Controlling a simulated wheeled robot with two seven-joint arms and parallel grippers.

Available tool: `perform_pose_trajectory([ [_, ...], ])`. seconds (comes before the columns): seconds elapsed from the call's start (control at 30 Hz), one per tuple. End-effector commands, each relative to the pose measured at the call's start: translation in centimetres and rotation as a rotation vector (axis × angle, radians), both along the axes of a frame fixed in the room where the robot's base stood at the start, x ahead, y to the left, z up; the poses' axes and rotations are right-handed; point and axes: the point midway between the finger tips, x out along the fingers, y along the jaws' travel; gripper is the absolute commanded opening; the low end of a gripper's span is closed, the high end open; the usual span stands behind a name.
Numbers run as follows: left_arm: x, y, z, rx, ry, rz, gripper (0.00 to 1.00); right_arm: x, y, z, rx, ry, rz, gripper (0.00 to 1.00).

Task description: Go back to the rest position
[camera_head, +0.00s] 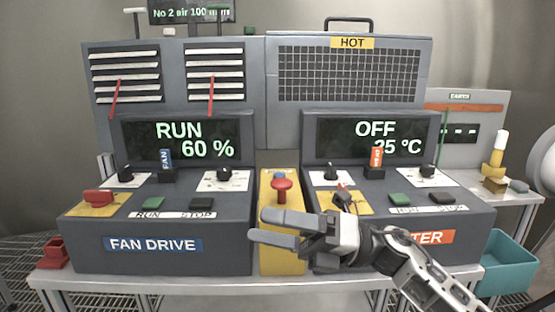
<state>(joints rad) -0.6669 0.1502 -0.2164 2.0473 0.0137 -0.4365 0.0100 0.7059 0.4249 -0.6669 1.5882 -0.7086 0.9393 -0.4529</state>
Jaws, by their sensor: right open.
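My right gripper (260,225) is open and empty, with its fingers pointing left. It is in front of the yellow panel (267,263) between the two consoles, below a red knob (281,184). Its arm comes in from the lower right and hides part of the heater console's front and label. The fan drive console (180,230) is on the left; its screen reads RUN 60 %. The heater console (480,215) is on the right; its screen reads OFF 25 °C. My left gripper is out of view.
A grey bench (180,281) carries the consoles. A red bin (55,253) is at the left and a teal bin (507,265) at the lower right. A yellow-and-white lever (497,160) stands at the right. A mesh unit labelled HOT (352,43) is behind.

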Motion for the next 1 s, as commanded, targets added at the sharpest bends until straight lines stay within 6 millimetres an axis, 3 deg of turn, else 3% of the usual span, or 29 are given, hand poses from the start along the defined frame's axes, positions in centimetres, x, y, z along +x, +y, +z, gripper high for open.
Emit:
perform_pose_trajectory([
  [0.17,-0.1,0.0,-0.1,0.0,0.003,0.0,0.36,1.3,-2.1,-5.2,0.336,0.598,-0.212,0.78],
  [0.27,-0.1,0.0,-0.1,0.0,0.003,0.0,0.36,1.7,-4.6,-10.1,0.497,0.944,-0.345,0.78],
  [0.33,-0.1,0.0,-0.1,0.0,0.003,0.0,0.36,1.1,-6.7,-14.4,0.604,1.191,-0.444,0.78],
  [0.47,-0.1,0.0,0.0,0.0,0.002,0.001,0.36,-2.2,-10.3,-23.0,0.774,1.629,-0.632,0.78],
  [0.6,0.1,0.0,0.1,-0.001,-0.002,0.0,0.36,-7.8,-13.0,-30.4,0.908,1.997,-0.809,0.78],
  [0.7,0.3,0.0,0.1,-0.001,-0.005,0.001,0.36,-11.6,-14.2,-33.7,0.972,2.18,-0.906,0.78],
  [0.8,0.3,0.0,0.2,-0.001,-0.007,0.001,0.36,-14.3,-14.8,-35.6,1.01,2.295,-0.971,0.78],
  [1.0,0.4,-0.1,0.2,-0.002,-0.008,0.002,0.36,-16.0,-15.2,-36.7,1.032,2.365,-1.012,0.78],
])
